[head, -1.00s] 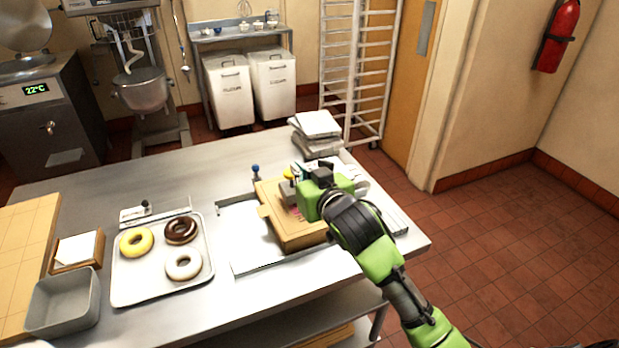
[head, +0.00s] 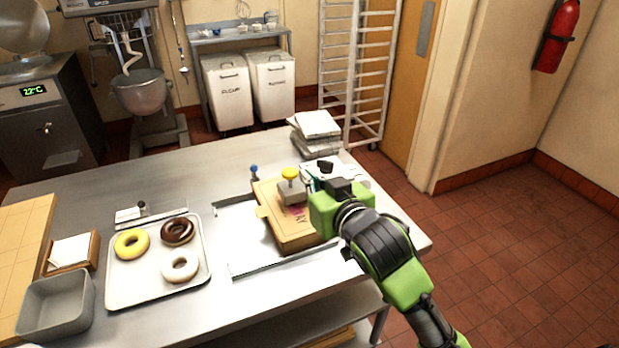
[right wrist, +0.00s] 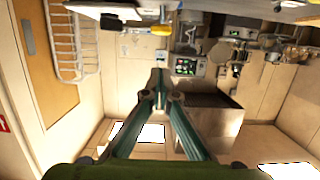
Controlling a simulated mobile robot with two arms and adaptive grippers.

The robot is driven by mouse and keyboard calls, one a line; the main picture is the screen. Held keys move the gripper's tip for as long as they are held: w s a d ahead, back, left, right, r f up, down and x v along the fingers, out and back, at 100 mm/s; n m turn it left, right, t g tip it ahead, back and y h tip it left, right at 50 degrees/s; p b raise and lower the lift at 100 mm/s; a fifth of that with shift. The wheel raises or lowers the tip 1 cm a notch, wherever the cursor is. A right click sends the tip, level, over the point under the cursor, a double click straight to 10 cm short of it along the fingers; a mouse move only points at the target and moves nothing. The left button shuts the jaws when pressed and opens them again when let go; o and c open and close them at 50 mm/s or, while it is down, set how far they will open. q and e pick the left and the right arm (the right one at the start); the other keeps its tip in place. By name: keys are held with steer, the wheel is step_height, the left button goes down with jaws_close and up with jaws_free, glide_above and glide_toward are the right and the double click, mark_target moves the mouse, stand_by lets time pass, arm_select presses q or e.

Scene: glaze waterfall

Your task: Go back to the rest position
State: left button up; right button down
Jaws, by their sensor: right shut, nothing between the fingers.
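My right gripper (head: 326,168) is above the right part of the steel table (head: 130,195), just right of a brown box (head: 285,233) with a grey, yellow-knobbed object (head: 291,185) on it. In the right wrist view its fingers (right wrist: 160,85) meet at the tips with nothing between them. The yellow knob (right wrist: 162,30) shows beyond the fingertips at the top of that view. My right arm comes in from the lower right. My left gripper is not in view.
A white tray (head: 150,290) with yellow, chocolate and white donuts lies at the left. A grey bin (head: 57,305) stands beside it. Stacked white packs (head: 315,130) stand at the table's back right corner. Open floor (head: 510,250) lies right of the table.

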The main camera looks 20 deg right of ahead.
steer(key=s+f+g, duration=0.2)
steer(key=s+f, duration=0.1)
steer(key=f, duration=0.2)
steer(key=s+f+g, duration=0.1)
steer(key=s+f, duration=0.3)
steer(key=f, duration=0.2)
steer(key=s+f+g, duration=0.2)
steer(key=s+f, duration=0.2)
steer(key=f, duration=0.1)
steer(key=shift+s+f+n+g, duration=0.1)
steer(key=shift+f+n+g, duration=0.2)
steer(key=shift+f, duration=0.1)
steer(key=s+f+n+g, duration=0.1)
steer(key=s+f+g, duration=0.2)
steer(key=s+f, duration=0.5)
steer(key=s+f+g, duration=0.4)
steer(key=s, duration=0.8)
step_height(320, 180, down, 24)
steer(key=b, duration=0.1)
steer(key=s+d+f+g+b, duration=0.1)
steer(key=s+d+f, duration=0.1)
steer(key=s+f, duration=1.6)
step_height(320, 180, down, 2)
steer(key=shift+s+d+g+h, duration=0.25)
steer(key=shift+d+g+h, duration=0.05)
steer(key=shift+g, duration=0.1)
